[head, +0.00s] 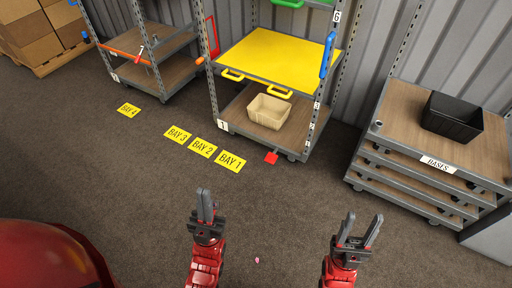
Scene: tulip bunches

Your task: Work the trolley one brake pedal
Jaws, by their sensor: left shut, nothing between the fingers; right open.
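A trolley (223,127) with a white "1" tag at its lower left corner stands beyond my grippers. A small red pedal (271,157) sticks out low at the front of its base, just above the floor. Whether it is pressed or raised, I cannot tell. My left gripper (205,192) is shut and empty, in front of the trolley and apart from the pedal. My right gripper (361,218) is open and empty, further right and also apart from the pedal.
The trolley carries a yellow shelf (275,58) and a beige crate (268,111). Yellow bay signs (231,161) lie on the floor. Stacked bases (412,150) with a black crate (452,117) stand at right. Another trolley (160,75) stands at left. The floor between is clear.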

